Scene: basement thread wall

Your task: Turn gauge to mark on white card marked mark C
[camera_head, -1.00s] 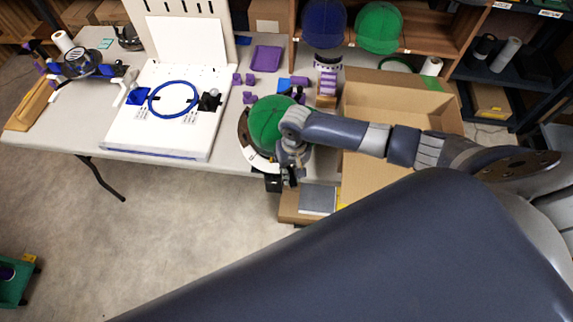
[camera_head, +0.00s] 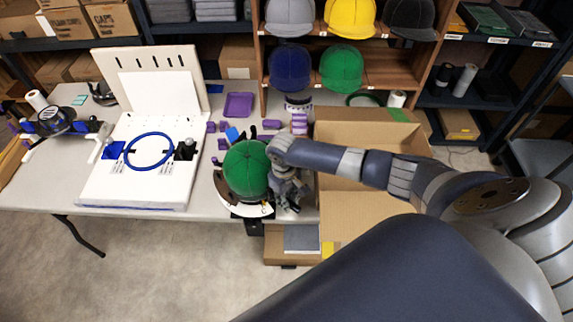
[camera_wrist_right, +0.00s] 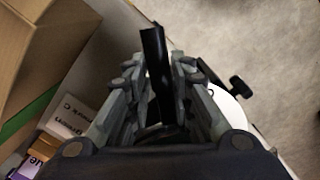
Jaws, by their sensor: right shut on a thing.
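The green cap (camera_head: 246,168) sits on a round stand at the table's front edge, with a curved white scale (camera_head: 252,209) along its front. My right gripper (camera_head: 288,200) is low at the cap's right side, near the table edge. In the right wrist view, my right gripper (camera_wrist_right: 160,100) is shut on a black handle (camera_wrist_right: 153,60), which stands between its fingers. A white card (camera_wrist_right: 68,115) with the words "Green" and "mark C" shows left of the fingers. The exact reading on the scale is too small to tell. My left gripper is not in view.
An open cardboard box (camera_head: 345,215) stands right of the cap, close beside my right arm. A white board (camera_head: 130,185) with a blue ring (camera_head: 149,150) lies to the left. Small purple blocks (camera_head: 222,143) lie behind the cap. Cap shelves stand at the back.

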